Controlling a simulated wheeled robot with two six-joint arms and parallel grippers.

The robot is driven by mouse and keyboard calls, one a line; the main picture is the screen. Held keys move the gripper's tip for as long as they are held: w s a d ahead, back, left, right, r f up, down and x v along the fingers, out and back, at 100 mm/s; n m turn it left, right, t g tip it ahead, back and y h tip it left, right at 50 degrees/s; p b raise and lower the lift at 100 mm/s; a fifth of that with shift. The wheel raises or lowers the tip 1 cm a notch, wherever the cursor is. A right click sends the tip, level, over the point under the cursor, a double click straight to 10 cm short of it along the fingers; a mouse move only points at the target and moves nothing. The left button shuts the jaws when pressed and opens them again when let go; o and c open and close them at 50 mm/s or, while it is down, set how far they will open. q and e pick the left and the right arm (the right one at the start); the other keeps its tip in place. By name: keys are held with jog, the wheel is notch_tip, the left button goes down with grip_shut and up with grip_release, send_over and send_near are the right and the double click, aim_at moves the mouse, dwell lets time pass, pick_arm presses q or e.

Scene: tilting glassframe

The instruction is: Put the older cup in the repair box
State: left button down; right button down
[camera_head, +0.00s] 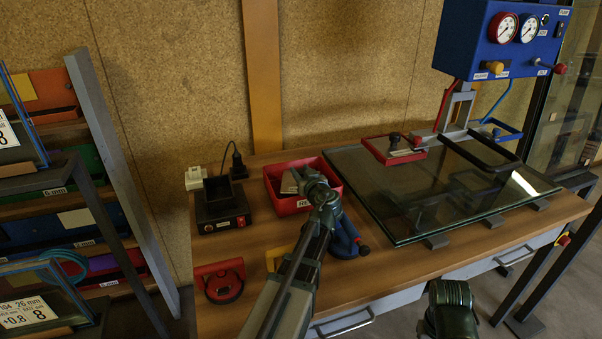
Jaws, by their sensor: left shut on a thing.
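My left arm reaches up from the bottom, and its gripper (294,183) is at the red open box (333,169), whose label is partly covered. The gripper is shut on a small pale thing (288,184), mostly hidden by the jaws and wrist, inside or just above the box. I cannot tell whether it touches the floor, or which cup it is. A red cup-like tool with a handle (221,281) lies at the front left of the bench. My right gripper is out of view.
A black device (222,209) stands left of the box. A glass pane (420,195) covers the bench's right half, with a red tray (394,149) at its back. A yellow piece (278,257) is partly behind my arm. A blue gauge panel (503,40) hangs above.

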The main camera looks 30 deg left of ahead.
pick_arm(q)
jog(key=shift+c, duration=2.3)
grip_release()
jog(key=shift+r+p, duration=0.2)
jog(key=shift+p, duration=0.1)
jog(key=p+v, duration=0.1)
jog(key=v, duration=0.6)
jog(key=shift+s+d, duration=0.2)
